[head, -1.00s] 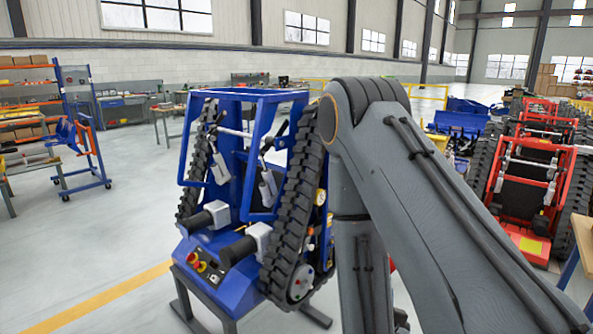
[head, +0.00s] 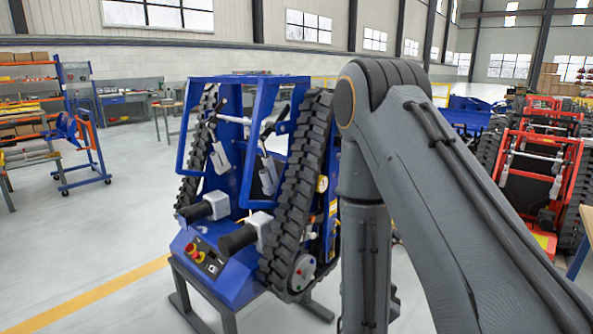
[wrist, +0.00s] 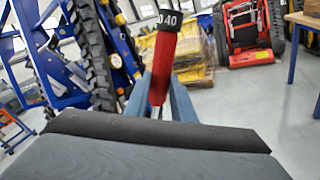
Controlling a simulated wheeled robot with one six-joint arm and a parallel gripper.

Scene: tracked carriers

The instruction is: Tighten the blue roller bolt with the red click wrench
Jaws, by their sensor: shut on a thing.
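The blue tracked carrier (head: 232,168) stands tilted up on a dark stand in the middle of the head view, with black tracks on both sides. A round grey roller or wheel (head: 303,272) with small coloured marks shows at the low end of its right track. I cannot make out the blue roller bolt itself. In the wrist view my gripper (wrist: 159,98) is shut on the red click wrench (wrist: 163,65), whose black end reads 040. The wrench's far end is hidden. The carrier's track (wrist: 90,55) shows left of the wrench, apart from it. My gripper is hidden in the head view.
A red carrier (head: 540,170) stands at the right, near a wooden table edge (wrist: 305,18). Shelving (head: 28,105) and a blue-orange trolley (head: 88,150) stand at the left. Open floor (head: 110,240) lies left of the blue carrier.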

